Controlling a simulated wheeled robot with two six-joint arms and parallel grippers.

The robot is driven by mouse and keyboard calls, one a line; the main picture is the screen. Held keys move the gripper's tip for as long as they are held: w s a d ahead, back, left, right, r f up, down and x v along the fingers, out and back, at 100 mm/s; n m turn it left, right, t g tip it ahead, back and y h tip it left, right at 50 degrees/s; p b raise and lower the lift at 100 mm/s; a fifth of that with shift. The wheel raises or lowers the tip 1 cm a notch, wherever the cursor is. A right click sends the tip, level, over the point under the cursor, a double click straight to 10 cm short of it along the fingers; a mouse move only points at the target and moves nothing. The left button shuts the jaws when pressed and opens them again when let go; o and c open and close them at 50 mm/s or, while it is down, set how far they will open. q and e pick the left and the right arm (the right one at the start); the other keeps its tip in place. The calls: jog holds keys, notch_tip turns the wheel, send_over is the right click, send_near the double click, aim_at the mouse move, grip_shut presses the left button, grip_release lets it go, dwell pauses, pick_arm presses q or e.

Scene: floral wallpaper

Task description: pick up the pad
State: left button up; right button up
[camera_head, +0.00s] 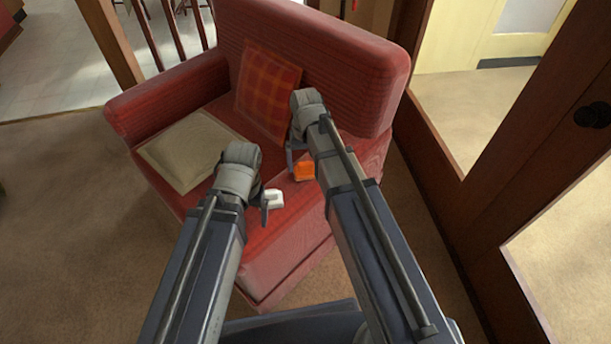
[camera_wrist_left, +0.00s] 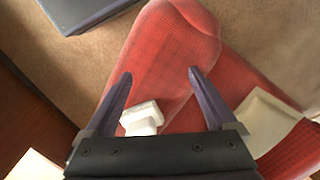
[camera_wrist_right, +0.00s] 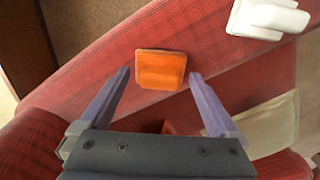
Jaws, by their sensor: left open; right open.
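One is an orange block (camera_head: 305,171), seen in the right wrist view (camera_wrist_right: 161,70) between my fingertips. The other is a white block with a raised part (camera_head: 274,198), seen in the left wrist view (camera_wrist_left: 141,118) and at the upper right of the right wrist view (camera_wrist_right: 268,18). My right gripper (camera_head: 294,160) is open above the orange block. My left gripper (camera_head: 265,203) is open beside the white block. Neither holds anything.
The red armchair (camera_head: 300,35) has a backrest behind and an armrest at left. A beige cushion (camera_head: 190,150) and a plaid red cushion (camera_head: 268,90) are on it. A dark wooden door frame (camera_head: 500,220) stands at right. Brown carpet (camera_head: 70,230) is clear at left.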

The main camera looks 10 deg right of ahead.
pick_arm(q)
jog(key=shift+f, duration=0.15)
pick_arm(e)
jog(key=shift+f, duration=0.15)
jog(key=c, duration=1.5)
pick_arm(q)
notch_tip(320, 180, up, 10)
jog(key=p, duration=1)
pick_arm(e)
notch_tip(320, 180, up, 10)
jog(key=shift+r, duration=0.1)
notch_tip(320, 180, up, 13)
jog(key=p, duration=1.3)
send_over(305, 163)
pick_arm(q)
notch_tip(305, 163, up, 13)
pick_arm(e)
jog(key=shift+f, duration=0.2)
pick_arm(q)
jog(key=shift+f, duration=0.15)
